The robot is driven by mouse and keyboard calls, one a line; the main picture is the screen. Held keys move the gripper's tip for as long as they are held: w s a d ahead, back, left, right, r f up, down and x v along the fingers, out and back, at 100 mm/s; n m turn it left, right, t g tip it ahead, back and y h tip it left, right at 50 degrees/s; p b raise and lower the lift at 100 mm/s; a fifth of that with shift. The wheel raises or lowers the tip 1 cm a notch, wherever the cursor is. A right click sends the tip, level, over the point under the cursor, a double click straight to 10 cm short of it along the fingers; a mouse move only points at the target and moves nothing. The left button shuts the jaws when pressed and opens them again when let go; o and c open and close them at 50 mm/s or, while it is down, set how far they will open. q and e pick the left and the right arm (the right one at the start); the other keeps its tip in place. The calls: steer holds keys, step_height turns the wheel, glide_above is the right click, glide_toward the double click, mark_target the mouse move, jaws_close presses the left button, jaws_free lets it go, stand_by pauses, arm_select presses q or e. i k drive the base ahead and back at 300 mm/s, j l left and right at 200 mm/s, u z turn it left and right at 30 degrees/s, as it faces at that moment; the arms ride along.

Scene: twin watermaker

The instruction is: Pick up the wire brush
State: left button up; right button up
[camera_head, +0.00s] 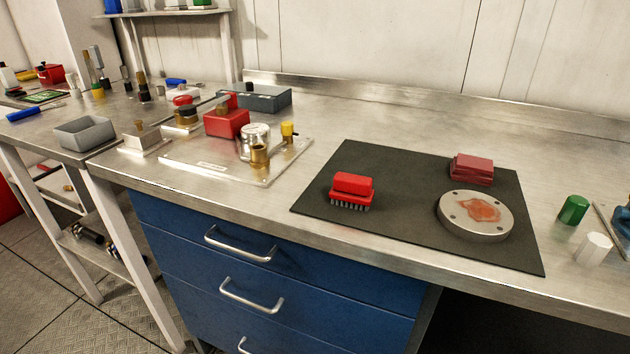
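The wire brush (352,190) has a red block body and grey bristles. It lies bristles down on the left part of a black mat (400,163) on the steel workbench. Nothing touches or covers it. Neither my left gripper nor my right gripper is in the head view.
On the mat's right lie a round metal flange (475,226) with a rusty patch and a dark red block (472,168). Green (573,209) and white (593,249) cylinders stand right of the mat. A plate with brass and red fittings (227,122) is at left. Blue drawers (270,270) are below.

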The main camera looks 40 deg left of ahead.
mark_target(348, 188)
steer(key=u, duration=1)
